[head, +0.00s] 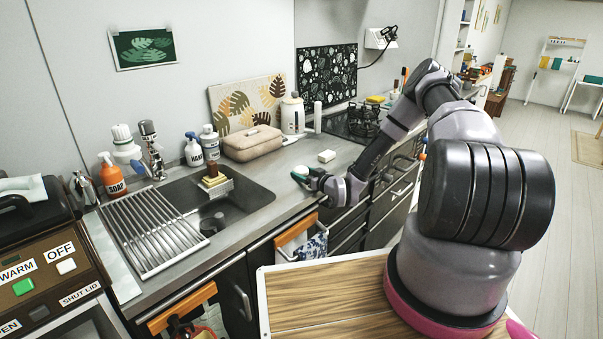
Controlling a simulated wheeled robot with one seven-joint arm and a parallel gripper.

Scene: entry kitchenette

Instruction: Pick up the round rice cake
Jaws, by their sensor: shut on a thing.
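My gripper (300,176) is low over the front part of the grey counter, to the right of the sink. It is shut on a small, rounded, pale thing with a greenish tint, which looks like the round rice cake (299,170). The fingers hide part of it, and I cannot tell whether it touches the counter. A small white block (327,156) with straight edges lies on the counter behind and to the right of my gripper, apart from it.
The sink (245,196) with a drying rack (152,230) is to the left. A beige case (252,143), a white kettle (292,114) and a stove (355,123) stand behind. A towel (311,245) hangs on the cabinet front below. Some counter around the white block is clear.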

